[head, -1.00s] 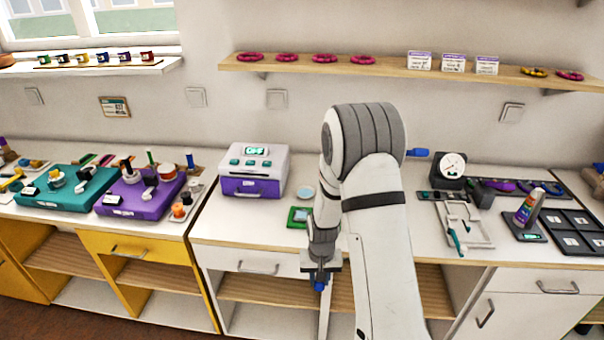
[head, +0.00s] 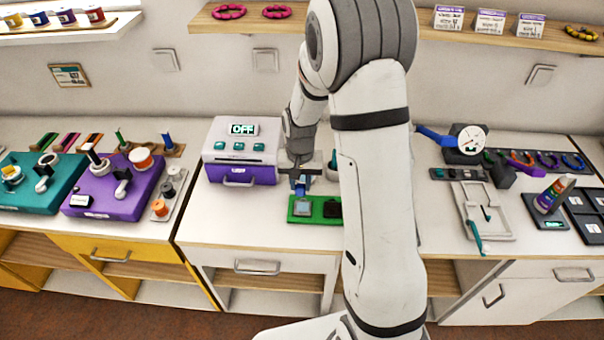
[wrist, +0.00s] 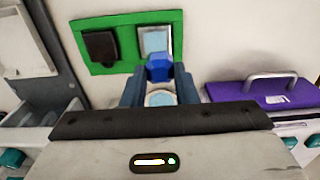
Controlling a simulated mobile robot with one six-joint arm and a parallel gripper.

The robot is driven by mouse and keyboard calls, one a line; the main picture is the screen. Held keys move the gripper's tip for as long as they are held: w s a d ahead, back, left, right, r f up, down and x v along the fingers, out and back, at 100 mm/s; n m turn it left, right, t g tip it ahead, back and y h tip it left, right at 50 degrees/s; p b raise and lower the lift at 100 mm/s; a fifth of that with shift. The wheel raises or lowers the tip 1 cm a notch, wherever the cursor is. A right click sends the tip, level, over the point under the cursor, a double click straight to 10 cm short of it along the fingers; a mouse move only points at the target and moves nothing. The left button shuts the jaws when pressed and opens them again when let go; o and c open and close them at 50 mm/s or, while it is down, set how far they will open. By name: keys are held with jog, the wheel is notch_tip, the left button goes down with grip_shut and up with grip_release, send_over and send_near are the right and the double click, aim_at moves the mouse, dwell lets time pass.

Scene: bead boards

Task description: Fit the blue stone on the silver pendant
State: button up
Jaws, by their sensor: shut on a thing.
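My gripper (head: 299,187) is shut on the blue stone (wrist: 159,67). The stone sticks out past the fingertips in the wrist view, where my gripper (wrist: 159,85) also shows. A green board (head: 291,218) lies on the counter in front of the gripper; it also shows in the wrist view (wrist: 124,67). The board bears a silver-rimmed pale square (head: 303,208), which looks like the silver pendant, and a dark square (wrist: 100,46) beside it. In the wrist view the stone overlaps the lower edge of the pale square (wrist: 154,39). I cannot tell whether they touch.
A white and purple machine (head: 241,152) reading "OFF" stands close to the left of my gripper. A purple board (head: 112,200) with spools is farther left. A white tray (head: 481,195) and gauge (head: 472,139) are at right.

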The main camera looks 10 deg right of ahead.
jog(key=shift+d+f+b, duration=0.15)
jog(key=shift+f+b, duration=0.25)
jog(key=shift+f, duration=0.35)
jog(key=shift+d+f+b, duration=0.15)
jog(key=shift+f+b, duration=0.25)
jog(key=shift+f, duration=0.3)
jog(key=shift+s+f+b, duration=0.1)
jog(key=shift+f+b, duration=1.05)
jog(key=shift+f, duration=0.35)
jog(key=shift+s, duration=0.15)
jog(key=shift+f+b, duration=0.35)
jog(key=shift+b, duration=0.2)
jog(key=o, duration=1)
jog(key=shift+o, duration=0.7)
